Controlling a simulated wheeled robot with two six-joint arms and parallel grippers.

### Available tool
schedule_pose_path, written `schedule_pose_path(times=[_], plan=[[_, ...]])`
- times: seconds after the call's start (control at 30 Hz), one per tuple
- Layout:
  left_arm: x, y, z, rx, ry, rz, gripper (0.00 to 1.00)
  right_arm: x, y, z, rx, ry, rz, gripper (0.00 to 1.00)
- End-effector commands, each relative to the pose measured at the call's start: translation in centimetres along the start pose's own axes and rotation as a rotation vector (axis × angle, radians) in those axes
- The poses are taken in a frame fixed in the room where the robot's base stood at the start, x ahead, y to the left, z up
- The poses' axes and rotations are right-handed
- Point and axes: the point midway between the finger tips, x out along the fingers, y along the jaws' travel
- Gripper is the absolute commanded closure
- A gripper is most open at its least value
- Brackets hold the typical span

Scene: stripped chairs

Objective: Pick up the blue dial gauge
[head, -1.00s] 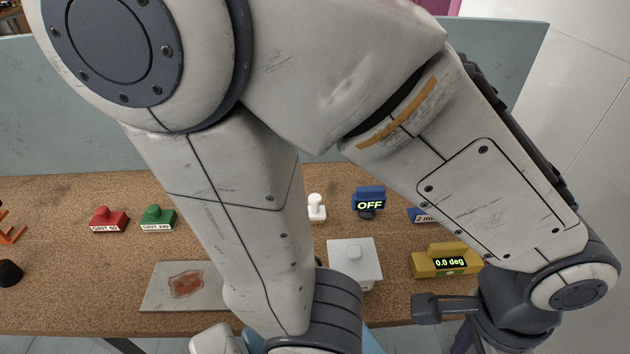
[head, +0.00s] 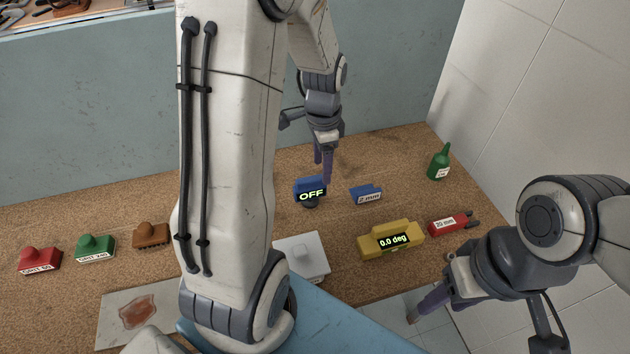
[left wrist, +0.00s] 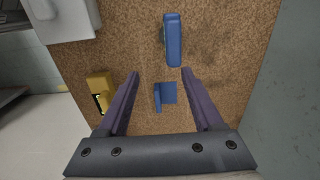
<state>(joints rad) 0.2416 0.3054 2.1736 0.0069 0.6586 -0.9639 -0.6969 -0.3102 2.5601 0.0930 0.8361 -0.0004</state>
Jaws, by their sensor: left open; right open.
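The blue dial gauge (head: 311,189) stands on the cork bench top, with a lit "OFF" display and a dark round part below it. In the left wrist view the gauge (left wrist: 173,40) lies ahead of the fingertips, seen from above. My left gripper (head: 326,172) points down close to the gauge, open and empty. In the left wrist view its fingers (left wrist: 160,74) are spread, with bare bench and a small blue block between them. My right gripper (head: 424,304) is open and empty at the bench's front right.
The blue "2 mm" block (head: 366,195) sits right of the gauge and also shows in the left wrist view (left wrist: 165,95). A yellow angle gauge (head: 391,239), white block (head: 309,252), red "20 mm" piece (head: 450,224) and green bottle (head: 440,163) stand nearby. A grey-blue panel (head: 90,110) closes the back.

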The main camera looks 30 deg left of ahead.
Motion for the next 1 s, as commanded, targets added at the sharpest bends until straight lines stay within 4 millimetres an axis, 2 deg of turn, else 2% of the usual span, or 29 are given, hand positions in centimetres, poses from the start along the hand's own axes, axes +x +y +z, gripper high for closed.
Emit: schedule_pose_path(times=[0.03, 0.17, 0.4, 0.67, 0.9, 1.0], plan=[[0.2, -1.1, 0.9, -0.003, -0.004, 0.003, 0.32, -0.4, 0.0, 0.0, 0.0, 0.0, 0.0, 0.5], [1.3, -2.4, 1.8, 0.009, -0.007, 0.003, 0.32, -0.5, 0.0, 0.0, 0.0, 0.0, 0.0, 0.5], [4.9, -2.4, 1.9, 0.012, -0.008, 0.005, 0.32, -0.8, -0.1, 0.0, 0.0, 0.0, 0.0, 0.5], [6.9, -2.4, 2.0, 0.011, -0.008, 0.004, 0.32, -1.3, -0.1, -0.1, 0.0, 0.0, 0.0, 0.5], [10.2, -2.4, 2.3, 0.012, -0.008, 0.004, 0.32, -2.0, -0.1, -0.1, 0.0, 0.0, 0.0, 0.5], [11.0, -2.4, 2.3, 0.012, -0.007, 0.002, 0.32, -2.1, -0.1, -0.1, 0.0, 0.0, 0.0, 0.5]])
